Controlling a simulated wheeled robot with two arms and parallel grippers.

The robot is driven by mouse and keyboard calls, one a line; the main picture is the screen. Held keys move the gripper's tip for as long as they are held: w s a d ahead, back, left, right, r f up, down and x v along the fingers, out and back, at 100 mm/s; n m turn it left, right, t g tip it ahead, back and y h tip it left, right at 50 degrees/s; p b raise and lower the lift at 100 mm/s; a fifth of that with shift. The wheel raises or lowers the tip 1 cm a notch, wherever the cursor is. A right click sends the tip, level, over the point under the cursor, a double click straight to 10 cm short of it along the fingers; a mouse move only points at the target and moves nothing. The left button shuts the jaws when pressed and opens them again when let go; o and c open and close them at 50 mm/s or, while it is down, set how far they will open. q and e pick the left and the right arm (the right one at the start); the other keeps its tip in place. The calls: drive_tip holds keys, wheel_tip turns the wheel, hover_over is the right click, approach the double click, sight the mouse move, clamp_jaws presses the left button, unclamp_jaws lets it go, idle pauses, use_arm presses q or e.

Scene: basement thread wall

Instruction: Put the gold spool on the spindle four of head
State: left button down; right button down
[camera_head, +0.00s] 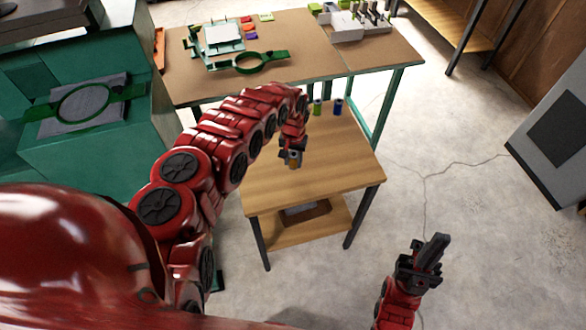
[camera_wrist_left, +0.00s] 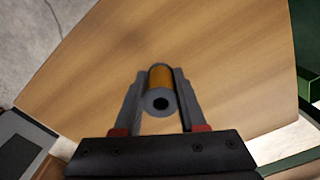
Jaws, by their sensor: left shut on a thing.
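The gold spool (camera_wrist_left: 160,77) is between the two fingers of my left gripper (camera_wrist_left: 160,90), with its grey, holed end facing the wrist camera. In the head view my left gripper (camera_head: 292,158) is over the small wooden table (camera_head: 345,165), shut on the spool, which shows as a small gold patch. The wrist view shows bare wood behind the spool. A white unit (camera_head: 347,30) with several upright dark spindles stands at the back right of the workbench; it is too small to tell the spindles apart. My right gripper (camera_head: 432,254) is over the floor; its finger gap is unclear.
A green spool (camera_head: 317,107) and a blue spool (camera_head: 338,107) stand at the small table's back edge. The workbench (camera_head: 310,55) holds a green hoop (camera_head: 262,62), a green fixture (camera_head: 215,45) and coloured pieces. A green machine (camera_head: 85,150) stands left. Floor right is open.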

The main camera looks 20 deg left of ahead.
use_arm(q)
drive_tip(key=shift+f+b, duration=0.7)
drive_tip(key=shift+f, duration=0.75)
drive_tip(key=shift+c, duration=2.4)
unclamp_jaws()
